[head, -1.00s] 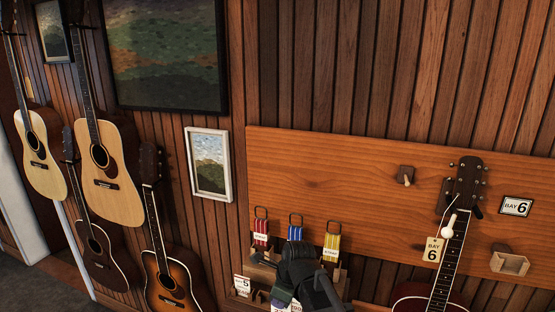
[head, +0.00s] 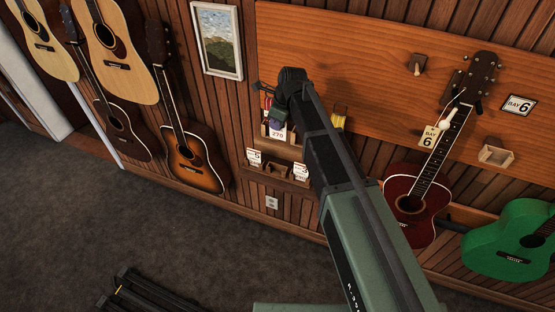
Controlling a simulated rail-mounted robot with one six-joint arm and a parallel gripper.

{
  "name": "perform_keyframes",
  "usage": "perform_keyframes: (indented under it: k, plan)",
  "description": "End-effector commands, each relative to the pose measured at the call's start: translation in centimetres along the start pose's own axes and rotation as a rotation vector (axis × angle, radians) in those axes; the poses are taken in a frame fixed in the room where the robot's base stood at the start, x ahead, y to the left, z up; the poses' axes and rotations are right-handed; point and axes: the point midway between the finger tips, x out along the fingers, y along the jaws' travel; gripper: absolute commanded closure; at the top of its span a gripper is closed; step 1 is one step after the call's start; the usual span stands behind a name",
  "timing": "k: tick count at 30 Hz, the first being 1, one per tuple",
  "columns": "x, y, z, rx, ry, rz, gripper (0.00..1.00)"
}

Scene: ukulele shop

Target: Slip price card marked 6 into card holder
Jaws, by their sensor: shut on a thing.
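My gripper (head: 276,122) is in front of the wooden rack at the board's lower left, pointing down. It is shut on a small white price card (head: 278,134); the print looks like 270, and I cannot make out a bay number. A small wooden pocket (head: 496,156), which looks like the card holder, is on the board at right, below the BAY 6 plate (head: 518,105). Its front is visible and no card shows in it. A cream BAY 6 tag (head: 430,137) hangs by the red guitar's neck.
The rack's lower tray (head: 277,177) has a card marked 5 (head: 254,157) at left and another card (head: 300,171) at right. The red guitar (head: 409,205) hangs between my gripper and the pocket. A peg (head: 417,63) sticks out above. A green guitar (head: 515,240) is lower right.

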Motion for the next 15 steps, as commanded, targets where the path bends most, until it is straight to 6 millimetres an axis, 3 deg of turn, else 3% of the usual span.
perform_keyframes:
  k: [1, 3, 11, 15]
  plan:
    - [0.2, -1.1, 0.7, 0.001, 0.0, 0.0, 1.0]
    - [0.4, -1.4, 0.9, 0.003, 0.0, 0.0, 1.0]
    - [0.6, -1.3, 0.7, 0.004, 0.0, -0.001, 1.0]
    - [3.0, -1.3, 0.0, 0.004, 0.0, -0.001, 1.0]
